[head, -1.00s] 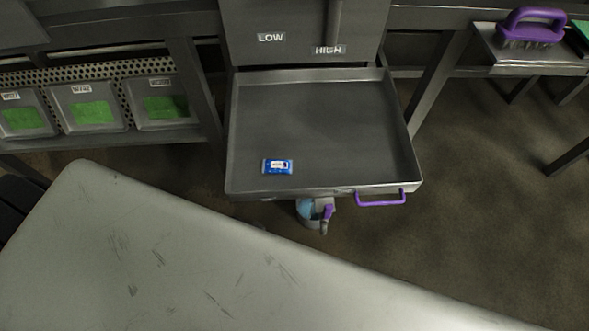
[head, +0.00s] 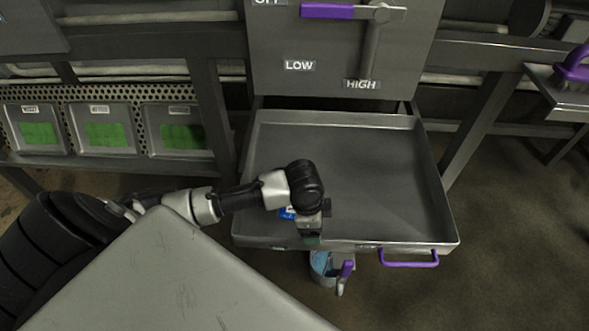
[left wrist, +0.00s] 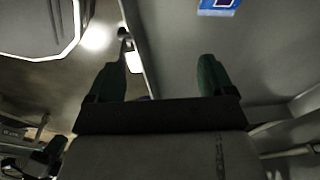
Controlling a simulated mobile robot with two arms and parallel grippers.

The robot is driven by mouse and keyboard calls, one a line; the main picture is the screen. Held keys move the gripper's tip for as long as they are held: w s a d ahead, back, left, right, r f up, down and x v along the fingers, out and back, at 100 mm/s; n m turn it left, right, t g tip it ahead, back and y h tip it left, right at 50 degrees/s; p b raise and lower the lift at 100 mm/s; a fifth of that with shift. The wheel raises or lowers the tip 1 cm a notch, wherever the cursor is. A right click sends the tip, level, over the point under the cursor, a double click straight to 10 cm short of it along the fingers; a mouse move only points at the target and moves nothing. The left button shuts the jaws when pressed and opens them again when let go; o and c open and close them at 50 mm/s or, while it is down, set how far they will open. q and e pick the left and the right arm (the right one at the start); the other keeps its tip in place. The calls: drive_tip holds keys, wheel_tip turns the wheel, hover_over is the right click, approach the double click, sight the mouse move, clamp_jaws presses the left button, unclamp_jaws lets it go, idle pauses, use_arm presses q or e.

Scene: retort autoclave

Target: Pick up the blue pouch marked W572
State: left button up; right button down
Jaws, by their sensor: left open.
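The blue pouch (head: 287,213) lies in the metal drawer tray (head: 385,165), mostly hidden behind my left gripper; its marking cannot be read. In the left wrist view the pouch (left wrist: 219,6) shows at the top edge, partly cut off, apart from the fingers. My left gripper (head: 312,238) is over the front left part of the tray, close to the pouch and the front rim. Its two green fingers (left wrist: 165,80) are spread with nothing between them.
A purple handle (head: 408,260) is on the tray's front. A container with blue contents (head: 322,267) is below the tray. Three bins with green contents (head: 107,135) stand on the left shelf. A panel marked LOW and HIGH (head: 345,50) rises behind the tray.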

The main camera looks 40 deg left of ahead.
use_arm(q)
wheel_tip(320, 180, up, 2)
drive_tip(key=r+m+g+y, duration=0.1)
drive_tip(key=y, duration=0.1)
hover_over(293, 210)
drive_tip(key=shift+f+b, duration=0.55)
drive_tip(key=shift+f, duration=0.05)
wheel_tip(293, 210, down, 4)
drive_tip(key=shift+r+b, duration=0.1)
drive_tip(key=shift+b, duration=0.5)
drive_tip(key=shift+f, duration=0.6)
drive_tip(key=shift+f+b, duration=0.75)
drive_tip(key=shift+f, duration=0.2)
wheel_tip(293, 210, down, 2)
drive_tip(key=shift+w+f+b, duration=0.1)
drive_tip(key=shift+f+b, duration=0.1)
drive_tip(key=shift+b, duration=0.25)
drive_tip(key=shift+f, duration=0.25)
use_arm(e)
drive_tip(key=w+t, duration=0.1)
drive_tip(key=w+a+r+t, duration=0.1)
drive_tip(key=w+t, duration=0.1)
drive_tip(key=w+r+t+y, duration=0.1)
drive_tip(key=shift+w+a+r, duration=0.1)
drive_tip(key=shift+w+a, duration=0.2)
drive_tip(key=shift+a, duration=0.05)
use_arm(q)
drive_tip(key=shift+c, duration=0.3)
